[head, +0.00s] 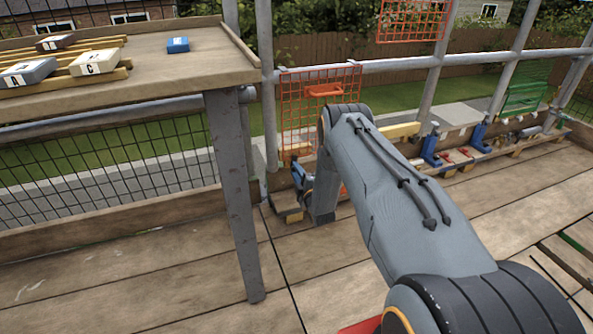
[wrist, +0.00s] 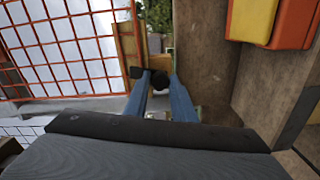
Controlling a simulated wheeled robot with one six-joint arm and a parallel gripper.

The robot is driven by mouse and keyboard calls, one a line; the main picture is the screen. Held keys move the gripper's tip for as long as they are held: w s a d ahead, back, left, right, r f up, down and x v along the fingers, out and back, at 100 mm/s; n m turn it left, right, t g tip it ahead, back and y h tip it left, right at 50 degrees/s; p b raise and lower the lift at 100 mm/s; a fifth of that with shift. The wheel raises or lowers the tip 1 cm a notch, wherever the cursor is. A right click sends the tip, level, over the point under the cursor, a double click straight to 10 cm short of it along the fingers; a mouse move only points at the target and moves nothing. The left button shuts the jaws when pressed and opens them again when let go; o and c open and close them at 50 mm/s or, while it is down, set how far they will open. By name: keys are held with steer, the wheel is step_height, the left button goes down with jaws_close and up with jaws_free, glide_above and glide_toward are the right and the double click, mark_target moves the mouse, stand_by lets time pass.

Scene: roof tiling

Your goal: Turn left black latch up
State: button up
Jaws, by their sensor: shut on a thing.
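In the wrist view, my gripper (wrist: 161,79) has its two blue fingers closed on a dark, rounded piece that looks like the black latch (wrist: 160,83). A small black block (wrist: 137,72) sits just left of the fingertips, by a light wooden strip (wrist: 127,45). I cannot tell whether it belongs to the same latch, nor how far the latch is turned. The orange mesh gate (wrist: 65,45) fills the left of the wrist view. In the head view, the orange gate (head: 300,110) stands behind my arm, which hides much of the gripping area.
A brown board (wrist: 205,55) is close right of the fingers, with yellow (wrist: 252,18) and orange (wrist: 293,22) boxes above it. In the head view, a wooden table (head: 165,62) with lettered blocks stands left, its leg (head: 235,200) near my arm. A green mesh gate (head: 525,92) is far right.

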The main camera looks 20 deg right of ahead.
steer(key=shift+n+p, duration=0.4)
steer(key=shift+n, duration=0.8)
steer(key=o, duration=1)
steer(key=shift+s, duration=0.1)
steer(key=shift+s+d+p, duration=0.1)
steer(key=shift+s+p, duration=1.45)
steer(key=shift+s, duration=2.3)
